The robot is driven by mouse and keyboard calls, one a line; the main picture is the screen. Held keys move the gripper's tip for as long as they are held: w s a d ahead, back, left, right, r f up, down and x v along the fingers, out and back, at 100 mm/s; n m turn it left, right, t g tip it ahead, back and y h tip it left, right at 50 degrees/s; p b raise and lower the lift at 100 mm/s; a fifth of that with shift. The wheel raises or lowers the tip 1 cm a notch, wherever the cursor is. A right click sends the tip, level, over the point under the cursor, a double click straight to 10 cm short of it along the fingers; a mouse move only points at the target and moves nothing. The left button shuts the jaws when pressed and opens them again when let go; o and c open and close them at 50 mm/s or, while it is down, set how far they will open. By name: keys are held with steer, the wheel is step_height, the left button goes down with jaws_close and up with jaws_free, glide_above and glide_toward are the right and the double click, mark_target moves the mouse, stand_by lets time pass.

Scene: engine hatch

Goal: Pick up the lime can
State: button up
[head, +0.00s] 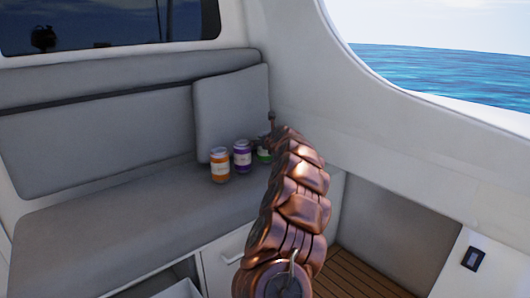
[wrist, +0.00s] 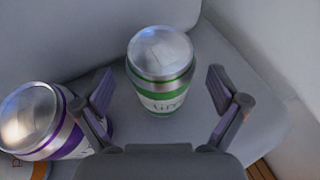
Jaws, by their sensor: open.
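The lime can (wrist: 160,75) has a silver lid, green bands and a white label. It stands upright on the grey seat in the wrist view. In the head view only a part of the lime can (head: 263,156) shows beside my arm. My gripper (wrist: 162,88) is open, with one finger on each side of the can and gaps to both. My arm hides most of the gripper in the head view.
A purple can (head: 242,156) stands just left of the lime can, close to my left finger in the wrist view. An orange can (head: 220,165) stands further left. The seat (head: 120,220) has a back cushion (head: 230,110) behind the cans. A white wall (head: 320,130) rises at the right.

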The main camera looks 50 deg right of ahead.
steer(key=shift+w+d+f, duration=0.15)
steer(key=shift+w+d, duration=0.05)
steer(key=shift+d, duration=0.1)
steer(key=shift+w+d+f+b, duration=0.15)
steer(key=shift+w+f+b, duration=0.15)
steer(key=shift+w, duration=0.1)
steer(key=shift+w+d+r, duration=0.1)
steer(key=shift+w, duration=0.05)
steer(key=c, duration=1.6)
